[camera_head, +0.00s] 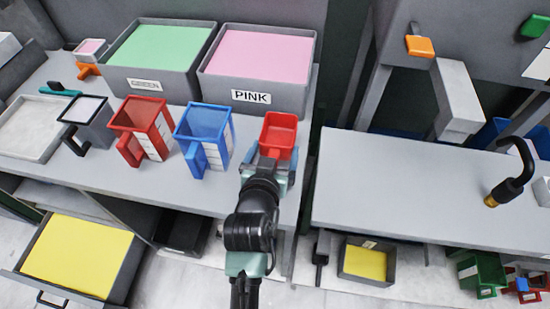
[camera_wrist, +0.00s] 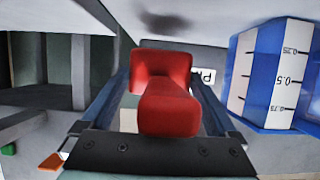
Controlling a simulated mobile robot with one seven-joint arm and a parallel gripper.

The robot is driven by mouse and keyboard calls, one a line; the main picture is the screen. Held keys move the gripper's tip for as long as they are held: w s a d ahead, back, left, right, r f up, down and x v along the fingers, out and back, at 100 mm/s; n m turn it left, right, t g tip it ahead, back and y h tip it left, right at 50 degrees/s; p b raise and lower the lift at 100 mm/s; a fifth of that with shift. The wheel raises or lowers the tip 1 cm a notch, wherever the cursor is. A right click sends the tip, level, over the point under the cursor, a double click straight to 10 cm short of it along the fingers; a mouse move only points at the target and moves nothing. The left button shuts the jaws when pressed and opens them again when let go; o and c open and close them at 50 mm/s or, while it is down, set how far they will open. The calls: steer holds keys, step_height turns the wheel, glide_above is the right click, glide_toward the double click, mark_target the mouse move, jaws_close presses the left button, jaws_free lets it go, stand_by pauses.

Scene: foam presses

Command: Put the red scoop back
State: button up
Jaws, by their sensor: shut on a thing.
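The red scoop (camera_head: 279,130) is in my gripper (camera_head: 268,163), near the right end of the left bench, in front of the pink bin (camera_head: 257,58). Its open, empty-looking cup faces up in the head view. In the wrist view the red scoop (camera_wrist: 166,108) sits between the two fingers of my gripper (camera_wrist: 160,115), its handle end toward the camera. My gripper is shut on it. The scoop's underside is hidden, so I cannot tell whether it touches the bench.
A blue measuring jug (camera_head: 204,138) stands close left of my gripper, with a red jug (camera_head: 144,128) and a dark grey jug (camera_head: 88,120) beyond. A green bin (camera_head: 157,58) stands behind. A gap separates the right bench (camera_head: 400,190), which holds a black hooked tool (camera_head: 515,175).

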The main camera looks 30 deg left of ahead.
steer(key=shift+f, duration=1.95)
steer(key=shift+f+b, duration=0.15)
steer(key=shift+b, duration=0.15)
steer(key=o, duration=1.1)
steer(key=shift+r, duration=0.3)
steer(key=shift+s+d, duration=0.1)
steer(key=shift+s, duration=0.2)
steer(key=v, duration=1.1)
steer(key=shift+s, duration=0.1)
